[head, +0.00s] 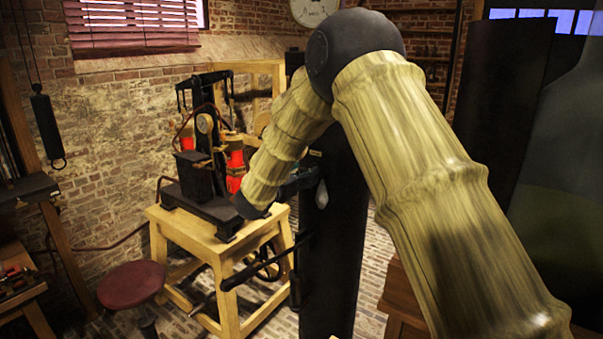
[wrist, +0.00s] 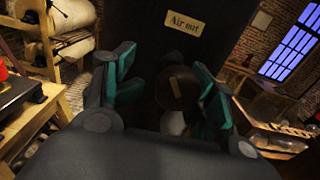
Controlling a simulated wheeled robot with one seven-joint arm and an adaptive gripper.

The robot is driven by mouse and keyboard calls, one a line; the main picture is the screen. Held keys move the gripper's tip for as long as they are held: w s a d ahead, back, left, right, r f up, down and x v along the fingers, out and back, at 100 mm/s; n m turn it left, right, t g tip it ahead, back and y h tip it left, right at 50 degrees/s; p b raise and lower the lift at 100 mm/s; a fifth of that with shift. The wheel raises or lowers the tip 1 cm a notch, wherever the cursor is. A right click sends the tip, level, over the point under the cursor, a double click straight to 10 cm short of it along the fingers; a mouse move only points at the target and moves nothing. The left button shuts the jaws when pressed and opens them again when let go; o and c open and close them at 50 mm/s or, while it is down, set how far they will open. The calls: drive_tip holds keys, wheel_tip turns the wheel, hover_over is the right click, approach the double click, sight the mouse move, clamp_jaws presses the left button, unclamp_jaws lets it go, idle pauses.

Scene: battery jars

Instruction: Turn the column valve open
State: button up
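The dark column (head: 330,250) stands upright in the middle of the head view. In the wrist view, its dark face (wrist: 215,35) carries a plate reading "Air out" (wrist: 186,22). Below the plate is a dark brown rounded valve part (wrist: 177,88) with a small lighter strip on it. My gripper (wrist: 165,90) faces it with its teal-padded fingers spread, one on each side. The right finger looks close to the valve part; I cannot tell whether they touch. In the head view my arm hides most of my gripper (head: 300,181).
A wooden table (head: 230,250) bearing a black apparatus (head: 205,190) with red jars stands left of the column. A red-topped stool (head: 132,284) is at the lower left. A pale, rounded object (head: 321,194) shows beside my gripper against the column.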

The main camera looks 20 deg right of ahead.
sight(302, 172)
drive_tip(key=shift+s+r, duration=0.2)
drive_tip(key=shift+s, duration=0.05)
drive_tip(key=shift+s+a+r, duration=0.2)
drive_tip(key=shift+s+r, duration=0.25)
drive_tip(key=shift+s, duration=0.2)
drive_tip(key=shift+s+a+r, duration=0.2)
drive_tip(key=shift+s+r, duration=0.2)
drive_tip(key=shift+s, duration=0.2)
drive_tip(key=c, duration=0.7)
drive_tip(key=shift+w+f, duration=0.1)
drive_tip(key=shift+c, duration=1.3)
drive_tip(key=shift+w+d+f, duration=0.15)
drive_tip(key=shift+w+f, duration=0.15)
drive_tip(key=shift+f, duration=0.05)
drive_tip(key=shift+c, duration=0.2)
